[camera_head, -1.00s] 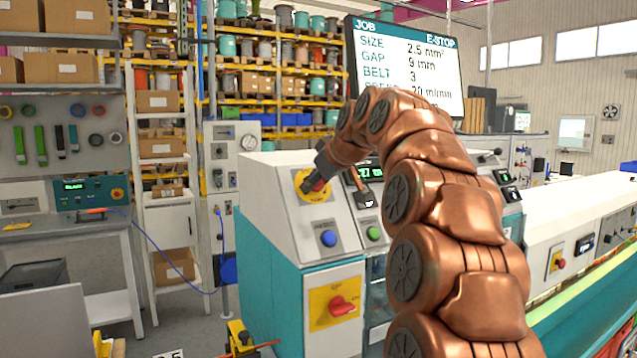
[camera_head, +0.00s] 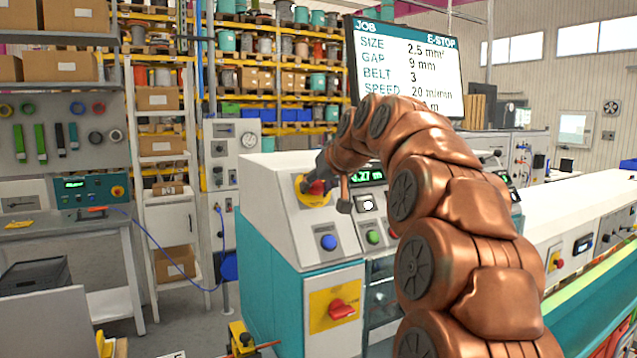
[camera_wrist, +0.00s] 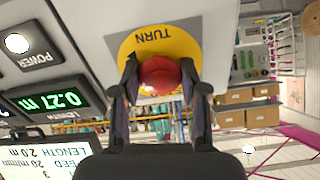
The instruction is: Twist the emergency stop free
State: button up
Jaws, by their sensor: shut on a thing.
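The emergency stop is a red mushroom button (camera_wrist: 160,76) on a round yellow plate (camera_wrist: 138,42) marked TURN. In the head view the red button (camera_head: 317,188) shows only in part beside my gripper, on the sloped grey face of the console (camera_head: 290,222). My gripper (camera_wrist: 160,70) is shut on the button, with one dark finger on each side of it. In the head view my gripper (camera_head: 321,180) reaches the plate from the right, and my copper arm hides part of the console.
A blue button (camera_head: 328,242) and a green button (camera_head: 374,237) sit below on the console. A red rotary switch (camera_head: 342,309) is on its front. The job screen (camera_head: 405,70) above reads E-STOP. Shelving stands behind.

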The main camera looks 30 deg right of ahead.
jog(key=shift+m, duration=0.4)
jog(key=shift+s+r, duration=0.15)
jog(key=shift+s, duration=0.15)
jog(key=o, duration=0.8)
jog(key=shift+s+r, duration=0.1)
jog(key=v, duration=0.7)
jog(key=shift+s+r, duration=0.25)
jog(key=shift+s, duration=0.1)
dwell(0.6)
jog(key=shift+a, duration=0.1)
